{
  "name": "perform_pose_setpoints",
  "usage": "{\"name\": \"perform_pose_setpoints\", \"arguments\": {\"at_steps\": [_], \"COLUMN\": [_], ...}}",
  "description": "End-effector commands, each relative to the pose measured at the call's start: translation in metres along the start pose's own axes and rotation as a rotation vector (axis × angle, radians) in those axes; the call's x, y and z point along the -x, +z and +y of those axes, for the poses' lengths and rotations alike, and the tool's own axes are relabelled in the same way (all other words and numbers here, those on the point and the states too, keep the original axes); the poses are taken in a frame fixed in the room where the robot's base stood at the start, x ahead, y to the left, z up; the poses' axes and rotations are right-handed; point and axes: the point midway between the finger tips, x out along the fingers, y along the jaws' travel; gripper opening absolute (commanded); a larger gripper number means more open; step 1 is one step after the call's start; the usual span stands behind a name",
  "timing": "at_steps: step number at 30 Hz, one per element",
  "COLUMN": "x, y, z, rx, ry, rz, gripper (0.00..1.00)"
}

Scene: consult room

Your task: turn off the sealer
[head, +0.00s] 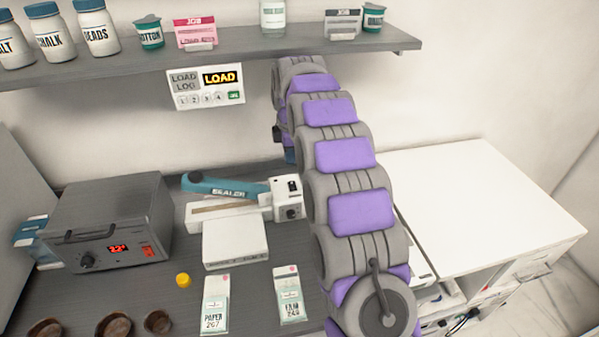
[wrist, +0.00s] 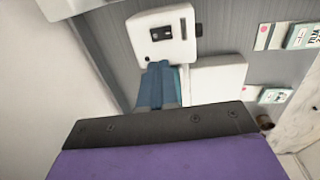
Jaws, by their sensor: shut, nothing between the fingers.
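The sealer has a teal lever (head: 222,188) and a white end block (head: 287,198) on the bench. The block carries a small black switch (head: 292,185) and a dark round knob (head: 291,213). In the wrist view the block (wrist: 150,52) fills the upper middle, with the switch (wrist: 161,33) and knob (wrist: 198,30) visible. I cannot tell the switch position. In the head view my arm mostly hides the gripper (head: 290,155), above and behind the block.
A shelf (head: 230,57) with jars and cards runs above the bench. A grey heater box (head: 110,218) with a red display stands left. A white cabinet top (head: 480,200) at right is clear.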

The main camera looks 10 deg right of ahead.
Motion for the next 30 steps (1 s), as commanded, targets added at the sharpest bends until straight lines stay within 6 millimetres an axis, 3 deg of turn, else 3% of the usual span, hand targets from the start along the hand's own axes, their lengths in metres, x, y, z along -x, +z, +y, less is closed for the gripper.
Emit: {"name": "perform_pose_setpoints", "arguments": {"at_steps": [19,23,30], "x": [-0.011,-0.024,-0.065], "y": [-0.001,-0.001,-0.001], "z": [0.005,0.006,0.004], "rx": [0.022,0.022,0.022], "ry": [0.002,0.002,-0.003], "rz": [-0.001,-0.001,-0.001], "gripper": [0.00,0.00,0.00]}}
